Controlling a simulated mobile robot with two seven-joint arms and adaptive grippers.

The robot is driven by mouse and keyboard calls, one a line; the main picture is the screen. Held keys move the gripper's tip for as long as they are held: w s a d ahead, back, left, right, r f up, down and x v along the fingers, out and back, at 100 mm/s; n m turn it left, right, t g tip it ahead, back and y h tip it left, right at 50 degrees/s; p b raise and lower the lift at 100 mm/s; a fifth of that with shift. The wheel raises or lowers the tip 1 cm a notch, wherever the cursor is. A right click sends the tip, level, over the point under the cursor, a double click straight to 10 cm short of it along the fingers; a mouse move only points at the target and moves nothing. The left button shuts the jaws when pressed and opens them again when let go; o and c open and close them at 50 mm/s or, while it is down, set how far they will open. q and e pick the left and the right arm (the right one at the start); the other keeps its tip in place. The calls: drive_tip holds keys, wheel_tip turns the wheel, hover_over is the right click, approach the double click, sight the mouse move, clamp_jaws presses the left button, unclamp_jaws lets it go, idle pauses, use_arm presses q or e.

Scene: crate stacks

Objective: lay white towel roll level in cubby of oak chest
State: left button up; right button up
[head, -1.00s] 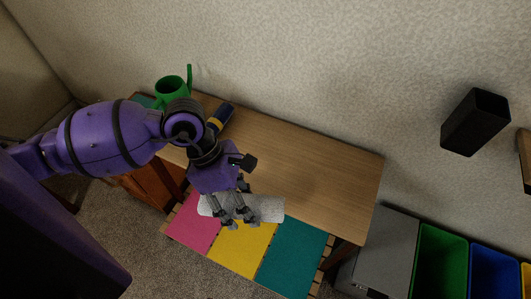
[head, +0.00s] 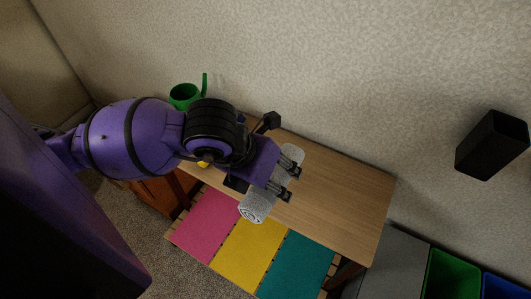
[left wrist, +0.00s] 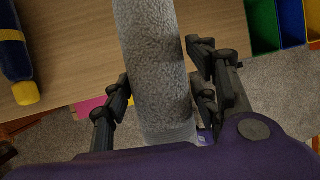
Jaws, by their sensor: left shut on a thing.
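The white towel roll (head: 257,206) is held in my left gripper (head: 289,178) above the front edge of the wooden table. Its spiral end faces the camera in the head view. In the left wrist view the towel roll (left wrist: 155,70) lies lengthwise between the fingers of the left gripper (left wrist: 160,95), which are shut on it. The gripper and wrist hide its middle in the head view. No oak chest with an open cubby can be made out for sure. An orange-brown wooden piece (head: 152,198) stands low at the left, partly hidden by my arm. My right gripper is not in view.
The wooden table top (head: 340,205) is clear on its right. A green watering can (head: 186,96) stands at its back left. A blue and yellow object (left wrist: 15,55) lies on the table. Pink, yellow (head: 248,247) and teal panels lie in front. Bins (head: 452,275) stand at right.

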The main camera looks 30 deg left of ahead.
use_arm(q)
drive_tip(key=shift+w, duration=0.1)
drive_tip(key=shift+n, duration=0.3)
drive_tip(key=w+a+f, duration=0.1)
drive_tip(key=w+f, duration=0.2)
drive_tip(key=w, duration=0.1)
drive_tip(key=w+a+f+b, duration=0.1)
drive_tip(key=w+a+f, duration=0.1)
drive_tip(key=w+f, duration=0.1)
drive_tip(key=w+a+f, duration=0.1)
drive_tip(key=w+f, duration=0.2)
drive_tip(key=w, duration=0.2)
drive_tip(key=shift+w+a+f, duration=0.2)
drive_tip(key=shift+w+a, duration=0.05)
drive_tip(key=shift+a, duration=0.05)
drive_tip(key=shift+w+f, duration=0.15)
drive_tip(key=shift+f, duration=0.05)
drive_tip(key=shift+w+a+f+b, duration=0.1)
drive_tip(key=shift+f+b, duration=0.35)
drive_tip(key=shift+f, duration=1.2)
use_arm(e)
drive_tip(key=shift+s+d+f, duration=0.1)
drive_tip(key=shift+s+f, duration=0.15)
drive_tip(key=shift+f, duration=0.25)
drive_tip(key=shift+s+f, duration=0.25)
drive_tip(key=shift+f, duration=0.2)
use_arm(q)
drive_tip(key=shift+f, duration=0.1)
drive_tip(key=o, duration=1.2)
